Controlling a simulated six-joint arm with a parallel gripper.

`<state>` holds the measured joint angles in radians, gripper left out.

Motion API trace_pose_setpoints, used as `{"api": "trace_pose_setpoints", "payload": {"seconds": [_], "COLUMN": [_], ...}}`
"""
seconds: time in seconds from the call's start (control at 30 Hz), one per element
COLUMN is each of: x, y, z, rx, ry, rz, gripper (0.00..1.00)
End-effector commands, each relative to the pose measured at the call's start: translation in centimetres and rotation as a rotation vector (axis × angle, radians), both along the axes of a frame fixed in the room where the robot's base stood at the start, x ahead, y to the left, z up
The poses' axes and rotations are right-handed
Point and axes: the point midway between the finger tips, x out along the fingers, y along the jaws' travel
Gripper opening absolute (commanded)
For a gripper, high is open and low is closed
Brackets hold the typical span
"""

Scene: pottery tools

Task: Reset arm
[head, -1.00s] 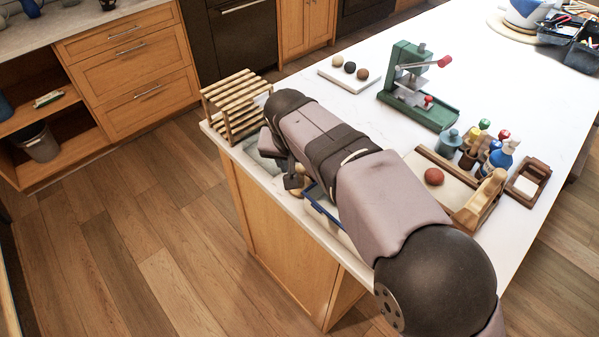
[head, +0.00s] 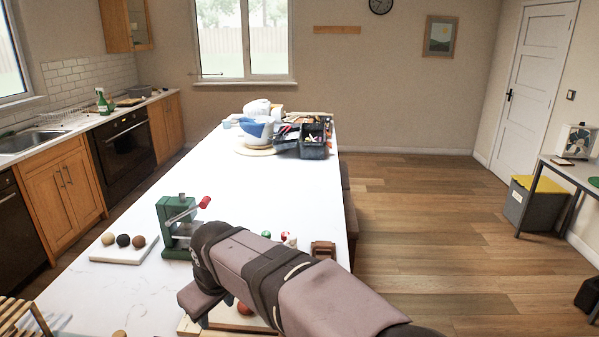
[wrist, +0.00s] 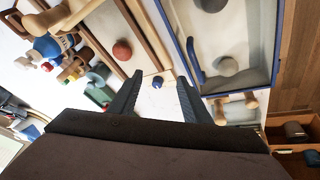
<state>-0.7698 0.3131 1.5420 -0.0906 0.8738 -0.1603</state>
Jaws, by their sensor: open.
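My gripper (wrist: 160,78) shows in the wrist view with its two dark fingers spread apart and nothing between them. It hangs over the white counter, between a wooden tray (wrist: 148,45) with a terracotta ball (wrist: 122,50) and a blue-rimmed tray (wrist: 194,62) with a grey ball (wrist: 226,66). In the head view my arm crosses the lower middle, and the fingers cannot be made out.
A green press (head: 178,228) and a pale board (head: 122,254) with three balls stand left of my arm. A slatted wooden rack (head: 18,318) is at lower left. A black crate (head: 313,146) and a blue-white bowl (head: 256,132) stand far back. The counter's middle (head: 240,190) is clear.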

Motion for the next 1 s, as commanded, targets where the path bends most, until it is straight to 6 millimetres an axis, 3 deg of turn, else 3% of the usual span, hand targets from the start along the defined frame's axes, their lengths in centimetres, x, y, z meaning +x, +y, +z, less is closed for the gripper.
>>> {"api": "trace_pose_setpoints", "payload": {"seconds": [0.03, 0.1, 0.3, 0.6, 0.87, 1.0], "x": [1.3, 2.5, 4.4, 6.5, 7.4, 6.7], "y": [-2.8, -6.1, -14.5, -25.1, -32.9, -36.9], "z": [0.5, 1.0, 1.3, -7.9, -13.3, -15.5], "rx": [-0.008, -0.028, -0.096, -0.409, -0.651, -0.736], "ry": [-0.017, -0.043, -0.111, -0.079, -0.017, 0.036], "rz": [0.014, 0.056, 0.156, 0.240, 0.286, 0.272], "gripper": [0.44, 0.44, 0.44, 0.44, 0.44, 0.44]}}
